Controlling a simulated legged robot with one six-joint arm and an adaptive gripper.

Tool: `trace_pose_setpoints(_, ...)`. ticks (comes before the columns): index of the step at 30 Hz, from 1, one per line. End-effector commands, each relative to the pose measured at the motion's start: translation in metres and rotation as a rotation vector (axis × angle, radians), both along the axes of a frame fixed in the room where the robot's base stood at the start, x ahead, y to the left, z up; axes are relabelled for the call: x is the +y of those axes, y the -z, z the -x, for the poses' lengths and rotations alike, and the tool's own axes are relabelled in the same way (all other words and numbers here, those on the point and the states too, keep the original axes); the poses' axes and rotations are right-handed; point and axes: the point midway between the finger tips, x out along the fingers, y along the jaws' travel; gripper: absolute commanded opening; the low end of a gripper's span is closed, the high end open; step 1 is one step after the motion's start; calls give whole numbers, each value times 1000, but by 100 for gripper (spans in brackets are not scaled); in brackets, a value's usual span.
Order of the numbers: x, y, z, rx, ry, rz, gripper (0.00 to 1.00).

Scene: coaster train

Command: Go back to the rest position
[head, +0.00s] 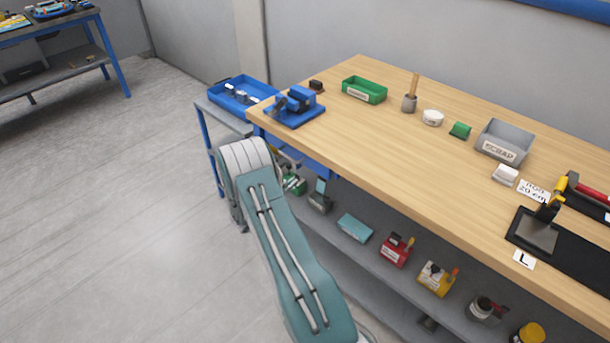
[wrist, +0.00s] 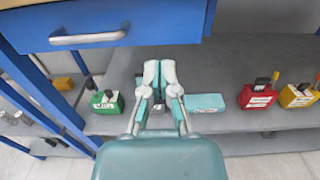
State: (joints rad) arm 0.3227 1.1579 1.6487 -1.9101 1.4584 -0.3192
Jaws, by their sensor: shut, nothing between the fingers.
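My gripper (wrist: 159,72) shows in the wrist view with its two pale fingertips close together and nothing between them. It is shut. It is in front of the lower shelf (wrist: 205,120) of the workbench, below a blue drawer (wrist: 160,22). A teal box (wrist: 204,103) lies on the shelf just right of the fingers, and a green box (wrist: 106,102) stands to their left. In the head view my arm is bent low beside the near left corner of the bench, and I cannot clearly make out the gripper there.
The wooden workbench (head: 400,158) carries a blue vise (head: 295,107), a green bin (head: 364,90) and a grey scrap bin (head: 503,142). A side table with a blue tray (head: 242,93) adjoins its left end. Red (head: 396,251) and yellow boxes (head: 437,278) stand on the shelf. The floor at left is clear.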

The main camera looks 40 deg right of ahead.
Motion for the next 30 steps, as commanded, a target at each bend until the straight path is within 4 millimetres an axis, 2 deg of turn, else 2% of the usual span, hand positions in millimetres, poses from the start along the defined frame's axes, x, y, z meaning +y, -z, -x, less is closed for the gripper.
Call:
trace_pose_setpoints(3,23,0,0,-1,-2,-2,0)
trace_pose_setpoints(9,44,1,2,0,0,-2,0)
trace_pose_setpoints(19,48,-5,2,-11,10,-6,0)
trace_pose_setpoints(23,52,-35,6,-80,63,-43,0)
trace_pose_setpoints(30,74,-110,31,-289,224,-179,0)
